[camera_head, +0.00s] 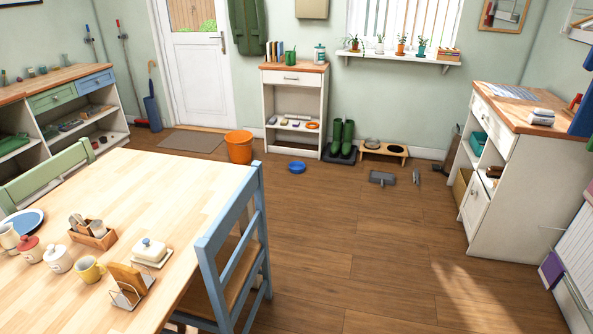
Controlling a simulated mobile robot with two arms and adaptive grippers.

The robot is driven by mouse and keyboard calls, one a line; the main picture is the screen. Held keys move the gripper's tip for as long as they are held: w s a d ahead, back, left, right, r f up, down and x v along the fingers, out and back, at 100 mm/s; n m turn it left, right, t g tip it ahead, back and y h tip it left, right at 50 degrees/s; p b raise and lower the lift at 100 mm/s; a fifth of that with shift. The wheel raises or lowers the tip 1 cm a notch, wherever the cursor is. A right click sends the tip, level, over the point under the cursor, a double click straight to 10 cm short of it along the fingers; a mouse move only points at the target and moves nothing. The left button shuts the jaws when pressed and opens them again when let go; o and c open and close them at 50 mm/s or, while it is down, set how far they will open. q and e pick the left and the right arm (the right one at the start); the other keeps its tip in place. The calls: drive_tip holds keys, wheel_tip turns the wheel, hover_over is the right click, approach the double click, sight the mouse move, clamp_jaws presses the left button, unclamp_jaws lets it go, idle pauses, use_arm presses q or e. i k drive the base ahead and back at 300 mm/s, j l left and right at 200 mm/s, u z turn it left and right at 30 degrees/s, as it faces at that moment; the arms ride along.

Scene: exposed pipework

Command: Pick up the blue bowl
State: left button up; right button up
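A small blue bowl (297,167) sits on the wooden floor, in front of the white shelf unit and to the right of an orange bucket. Its rim faces up and nothing covers it. Neither of my grippers shows in the head view. A blue-rimmed plate (24,221) lies on the table at the left edge.
The wooden table (180,178) and a blue chair (236,250) fill the lower left. The orange bucket (239,147), white shelf unit (295,105), green boots (342,138) and pet feeder stand (384,149) surround the bowl. A grey dustpan-like object (382,178) lies right. The middle floor is clear.

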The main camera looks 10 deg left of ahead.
sight(295, 167)
drive_tip(key=i+l+z, duration=0.1)
drive_tip(key=i, duration=0.55)
drive_tip(key=i+l, duration=0.25)
drive_tip(key=i, duration=0.35)
drive_tip(key=i+l+z, duration=0.15)
drive_tip(key=i, duration=0.5)
drive_tip(key=i+u, duration=0.15)
drive_tip(key=i, duration=0.4)
drive_tip(key=i+u, duration=0.2)
drive_tip(key=i, duration=0.35)
drive_tip(key=i+l+u, duration=0.15)
drive_tip(key=i, duration=0.35)
drive_tip(key=i+l+u, duration=0.2)
drive_tip(key=i, duration=0.35)
